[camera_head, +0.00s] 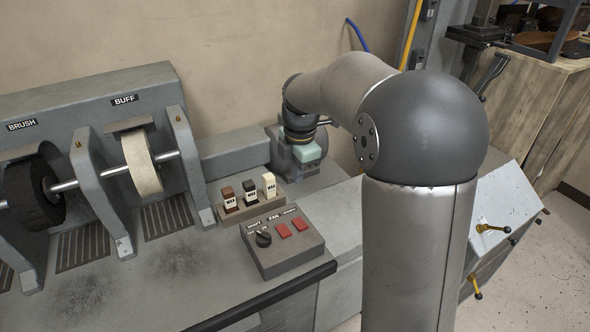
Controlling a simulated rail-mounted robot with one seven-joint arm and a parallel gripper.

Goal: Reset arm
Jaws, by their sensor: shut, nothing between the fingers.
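My arm reaches from the right of the head view toward the back wall and bends down at a dark wrist joint. The lowest part of it that I can make out is a dark ring with a gold band, just above a small grey machine (284,153) with a pale green block (308,152). I cannot make out my gripper's fingers. Whether the arm touches the machine is unclear.
A grey bench machine has a dark brush wheel (32,190) and a pale buff wheel (142,164). A grey box with yellow-knobbed levers (497,222) stands at the right.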

